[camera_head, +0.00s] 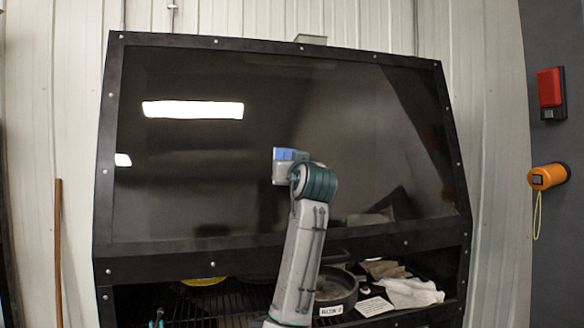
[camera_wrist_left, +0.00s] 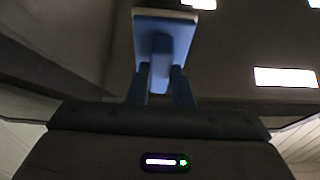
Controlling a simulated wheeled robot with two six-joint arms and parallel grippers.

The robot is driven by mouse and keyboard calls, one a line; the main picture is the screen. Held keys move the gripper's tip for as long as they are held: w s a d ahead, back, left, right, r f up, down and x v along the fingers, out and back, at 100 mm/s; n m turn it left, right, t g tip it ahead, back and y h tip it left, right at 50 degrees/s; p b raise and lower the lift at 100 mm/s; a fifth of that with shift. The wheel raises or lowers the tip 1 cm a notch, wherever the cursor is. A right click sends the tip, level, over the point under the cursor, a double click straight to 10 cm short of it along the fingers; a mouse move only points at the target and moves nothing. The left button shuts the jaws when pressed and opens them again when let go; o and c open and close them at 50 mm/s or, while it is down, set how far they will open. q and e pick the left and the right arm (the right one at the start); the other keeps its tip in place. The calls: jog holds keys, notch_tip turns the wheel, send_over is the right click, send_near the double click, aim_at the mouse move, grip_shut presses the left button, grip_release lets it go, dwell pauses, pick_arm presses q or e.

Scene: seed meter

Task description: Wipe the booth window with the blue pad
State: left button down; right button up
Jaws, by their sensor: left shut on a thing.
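The booth window (camera_head: 200,190) is a large dark pane in a black bolted frame, with bright lamp reflections. My left arm rises from the bottom middle in front of it. My left gripper (camera_wrist_left: 163,82) is shut on the handle of the blue pad (camera_wrist_left: 178,25), which shows beyond the fingertips in the left wrist view. In the head view the blue pad (camera_head: 290,154) is at the middle of the window, and my wrist hides most of the fingers. I cannot tell whether the pad touches the glass. My right gripper is not in view.
Below the window, the open booth has a grate (camera_head: 235,303), a dark round pan (camera_head: 338,290), crumpled cloths (camera_head: 412,292) and a white card (camera_head: 374,306). An orange lamp (camera_head: 548,177) and a red box (camera_head: 550,87) are on the dark panel at right.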

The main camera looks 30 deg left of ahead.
pick_arm(q)
jog(key=s+d+r, duration=0.1)
jog(key=s+d, duration=0.2)
jog(key=d, duration=0.1)
jog(key=shift+s+d+r, duration=0.2)
jog(key=shift+s+r, duration=0.15)
jog(key=shift+s, duration=0.05)
jog(key=shift+s+d+r, duration=0.25)
jog(key=shift+s+d, duration=0.25)
jog(key=shift+d, duration=0.1)
jog(key=shift+s+d+r, duration=0.2)
jog(key=shift+s+d, duration=0.25)
jog(key=shift+d, duration=0.1)
jog(key=shift+w+a+f, duration=0.1)
